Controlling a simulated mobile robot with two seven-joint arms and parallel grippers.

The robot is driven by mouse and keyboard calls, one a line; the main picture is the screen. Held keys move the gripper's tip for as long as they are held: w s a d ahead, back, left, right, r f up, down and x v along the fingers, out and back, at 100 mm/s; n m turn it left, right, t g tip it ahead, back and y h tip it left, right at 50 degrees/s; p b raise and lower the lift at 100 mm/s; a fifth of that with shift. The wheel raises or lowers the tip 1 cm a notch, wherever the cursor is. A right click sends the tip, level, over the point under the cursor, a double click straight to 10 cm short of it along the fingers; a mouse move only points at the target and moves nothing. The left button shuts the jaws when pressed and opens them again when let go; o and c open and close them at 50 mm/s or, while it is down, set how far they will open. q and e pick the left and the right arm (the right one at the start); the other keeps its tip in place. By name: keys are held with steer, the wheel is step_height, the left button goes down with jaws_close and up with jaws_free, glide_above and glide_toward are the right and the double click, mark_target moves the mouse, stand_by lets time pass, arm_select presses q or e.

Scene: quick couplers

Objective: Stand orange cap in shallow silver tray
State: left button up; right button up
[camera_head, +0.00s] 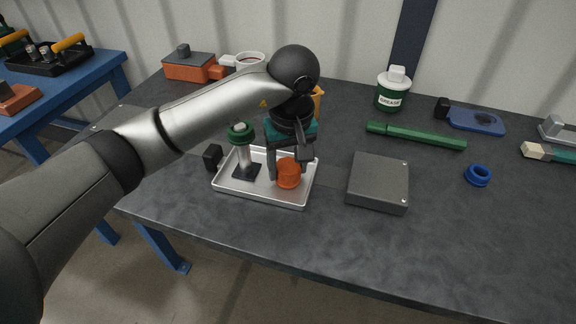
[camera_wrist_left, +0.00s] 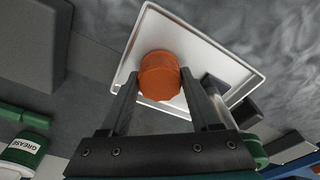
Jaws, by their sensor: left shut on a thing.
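The orange cap (camera_head: 289,178) is between the fingers of my left gripper (camera_head: 288,168), which is shut on it. The cap is over the right part of the shallow silver tray (camera_head: 262,199), inside its rim, and looks about upright. Whether its underside touches the tray floor is hard to tell. The left wrist view also shows the cap (camera_wrist_left: 158,72) between both fingertips, with the tray (camera_wrist_left: 215,42) behind it. My right gripper is not in view.
A green-topped post (camera_head: 243,150) on a dark base stands in the tray's left part. A grey box (camera_head: 378,182) is to the right of the tray. A blue ring (camera_head: 478,175), green bar (camera_head: 415,136) and grease jar (camera_head: 393,92) lie farther off. The table front is clear.

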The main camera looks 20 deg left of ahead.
mark_target(290, 170)
arm_select(q)
steer(key=shift+f, duration=0.15)
steer(key=o, duration=1.3)
steer(key=shift+o, duration=0.2)
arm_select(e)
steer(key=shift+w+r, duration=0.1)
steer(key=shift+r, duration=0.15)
arm_select(q)
step_height(290, 170, up, 12)
steer(key=s+p, duration=0.1)
steer(key=p, duration=0.3)
steer(key=shift+d, duration=0.4)
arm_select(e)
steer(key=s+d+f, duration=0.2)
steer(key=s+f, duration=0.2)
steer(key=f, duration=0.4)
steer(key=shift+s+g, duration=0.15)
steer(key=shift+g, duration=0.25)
arm_select(q)
steer(key=shift+s, duration=0.15)
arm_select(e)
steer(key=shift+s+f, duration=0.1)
